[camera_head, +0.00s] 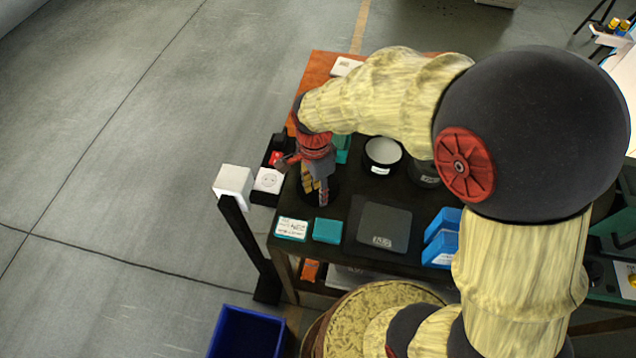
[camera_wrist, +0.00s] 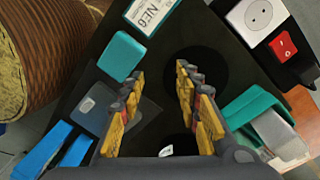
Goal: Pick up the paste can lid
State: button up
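The paste can lid looks to be the flat, dark round disc (camera_head: 334,187) lying on the dark table top, partly hidden behind my gripper (camera_head: 316,201). In the wrist view the disc (camera_wrist: 210,68) lies around and to the right of the right fingertip, black on near-black. My gripper (camera_wrist: 158,74) is open, pointing down, with nothing between its yellow-padded fingers. The gap shows bare table left of the disc. I cannot tell how high the tips are above it. A black can (camera_head: 383,155) with a pale round top stands to the right in the head view.
Another dark can (camera_head: 423,173) stands beside it. A white socket (camera_head: 268,180) and red switch (camera_wrist: 283,45) sit at the left edge.

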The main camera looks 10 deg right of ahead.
aim_at(315, 194)
jog(key=w+m, duration=0.1)
jog(key=m, duration=0.1)
jog(key=w+m, duration=0.1)
jog(key=m, duration=0.1)
jog(key=w+m, duration=0.1)
jog(key=m, duration=0.1)
jog(key=shift+a+r+t, duration=0.3)
jog(key=shift+m, duration=1.2)
jog(key=shift+w+d+f+b, duration=0.15)
jog(key=shift+f+b, duration=0.1)
jog(key=shift+f, duration=1.7)
jog(key=shift+w+d+f+b, duration=0.1)
jog(key=shift+f+b, duration=0.15)
jog(key=shift+f, duration=1.7)
jog(key=c, duration=0.3)
grip_shut()
